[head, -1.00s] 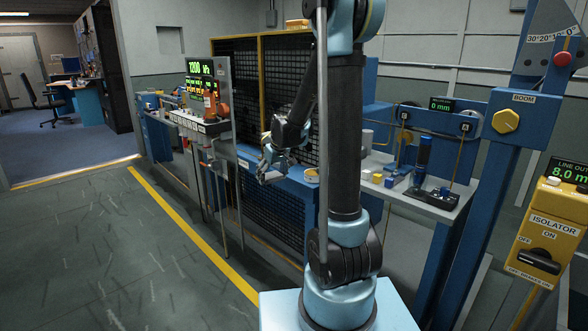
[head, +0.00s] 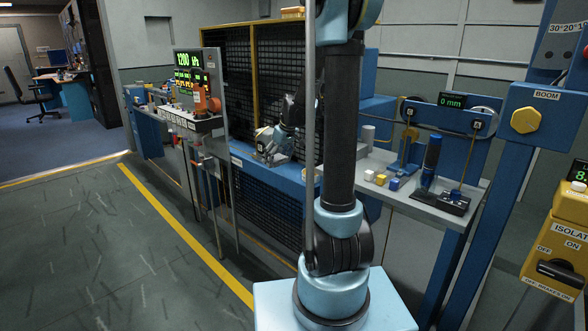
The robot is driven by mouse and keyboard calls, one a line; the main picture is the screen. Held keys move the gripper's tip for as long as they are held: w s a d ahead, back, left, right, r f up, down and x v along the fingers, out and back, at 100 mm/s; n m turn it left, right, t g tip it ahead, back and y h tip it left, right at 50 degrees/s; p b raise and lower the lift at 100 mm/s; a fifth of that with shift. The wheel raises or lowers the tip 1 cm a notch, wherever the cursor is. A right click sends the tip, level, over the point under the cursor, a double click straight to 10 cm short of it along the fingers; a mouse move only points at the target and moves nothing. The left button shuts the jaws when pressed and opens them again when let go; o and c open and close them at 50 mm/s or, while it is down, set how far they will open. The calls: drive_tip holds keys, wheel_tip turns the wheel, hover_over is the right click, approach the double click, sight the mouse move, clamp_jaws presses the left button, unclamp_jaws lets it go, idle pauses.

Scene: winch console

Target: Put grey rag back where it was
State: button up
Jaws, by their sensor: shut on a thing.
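My gripper (head: 271,152) is in the middle of the head view, left of my upright arm link. It is over the blue bench (head: 248,160), in front of the black mesh guard. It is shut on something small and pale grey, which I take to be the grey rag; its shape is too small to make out. I cannot tell whether it touches the bench. No other grey rag shows clearly.
A grey shelf (head: 408,197) to the right holds small blocks and a dark blue cylinder (head: 431,160). A gauge panel (head: 198,90) stands at the left. A yellow isolator box (head: 560,250) is at the far right. The floor (head: 110,250) at the left is clear.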

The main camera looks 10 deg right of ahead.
hover_over(292, 171)
drive_tip(key=s, duration=0.2)
drive_tip(key=shift+w, duration=0.25)
drive_tip(key=shift+w+d+f, duration=0.1)
drive_tip(key=shift+d+f, duration=0.05)
drive_tip(key=shift+f, duration=0.35)
drive_tip(key=shift+w+d+f, duration=0.1)
drive_tip(key=shift+f, duration=2.5)
drive_tip(key=shift+w+d+f, duration=0.15)
drive_tip(key=shift+f, duration=0.25)
drive_tip(key=o, duration=1.3)
drive_tip(key=shift+f, duration=0.1)
